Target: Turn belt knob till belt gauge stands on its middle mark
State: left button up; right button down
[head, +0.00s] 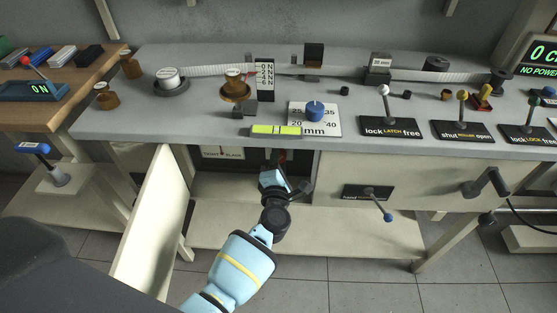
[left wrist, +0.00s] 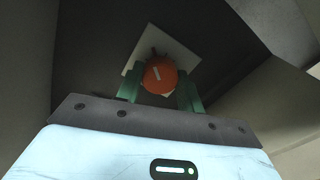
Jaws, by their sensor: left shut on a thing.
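An orange-red round knob (left wrist: 160,74) with a short white line on its face sits before a pale square plate (left wrist: 178,44) in the left wrist view. My left gripper (left wrist: 160,88) has its green fingers on both sides of the knob and is shut on it. In the head view my left gripper (head: 280,163) reaches into the open cabinet under the bench and hides the knob. A dial gauge (head: 222,153) with a dark needle shows inside the cabinet. Its label is partly legible, and its marks are too small to read. My right gripper is not in view.
The cabinet door (head: 152,222) stands open left of my arm. The grey bench top (head: 215,118) above carries a pale belt (head: 430,76), a blue knob (head: 314,108) and several levers. A blue-tipped hand lever (head: 376,201) sticks out to the right. Floor space is clear in front.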

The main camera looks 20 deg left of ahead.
pick_arm(q)
jog(key=o, duration=1)
jog(key=shift+s, duration=0.1)
jog(key=p+v, duration=0.2)
jog(key=v, duration=0.5)
jog(key=shift+s, duration=0.35)
jog(key=shift+d, duration=0.1)
